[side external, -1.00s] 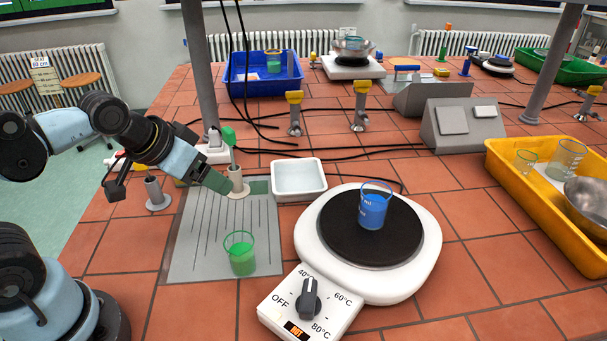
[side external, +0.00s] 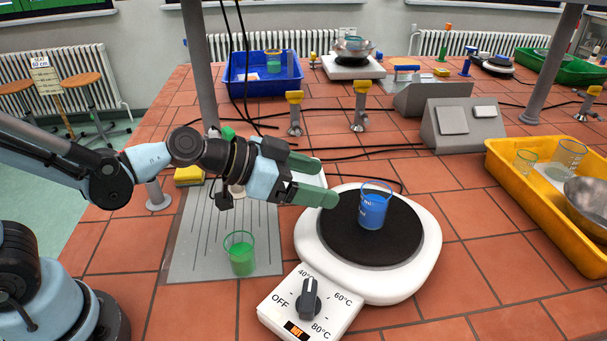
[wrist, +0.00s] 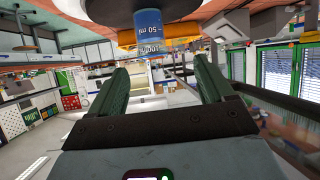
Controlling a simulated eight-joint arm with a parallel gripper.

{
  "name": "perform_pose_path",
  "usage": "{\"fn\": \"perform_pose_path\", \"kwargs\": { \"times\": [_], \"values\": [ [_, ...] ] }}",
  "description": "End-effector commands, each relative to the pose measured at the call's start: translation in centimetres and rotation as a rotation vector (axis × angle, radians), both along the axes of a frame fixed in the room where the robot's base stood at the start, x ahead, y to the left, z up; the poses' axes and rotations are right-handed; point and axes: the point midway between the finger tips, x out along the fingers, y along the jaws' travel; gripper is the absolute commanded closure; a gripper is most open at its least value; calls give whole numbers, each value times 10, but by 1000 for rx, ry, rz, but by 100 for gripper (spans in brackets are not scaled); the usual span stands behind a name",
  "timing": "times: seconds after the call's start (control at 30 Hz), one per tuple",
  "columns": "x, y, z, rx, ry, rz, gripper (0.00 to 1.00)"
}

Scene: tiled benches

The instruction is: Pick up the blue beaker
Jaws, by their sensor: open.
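The blue beaker (side external: 373,207) stands upright on the black plate of the white hotplate (side external: 425,240) in the side view. In the wrist view the beaker (wrist: 149,42) shows at the top middle, its printed marks upside down, beyond the fingertips. My gripper (side external: 328,182) has green fingers, is open and empty, and points right at the beaker from the left, with a gap between. In the wrist view the two fingers of my gripper (wrist: 160,80) stand apart below the beaker.
A beaker with green liquid (side external: 241,254) stands on the grey drain board (side external: 190,262), below my arm. A yellow tray (side external: 553,232) with glassware and a metal bowl is at the right. The hotplate's dial box (side external: 309,300) is in front.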

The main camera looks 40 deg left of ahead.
Motion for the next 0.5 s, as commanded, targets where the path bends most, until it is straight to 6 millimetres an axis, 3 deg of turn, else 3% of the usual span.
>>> {"fn": "perform_pose_path", "kwargs": {
  "times": [0.5],
  "values": [
    [24, -32, -10, -23, -67, -43, 19]
  ]
}}
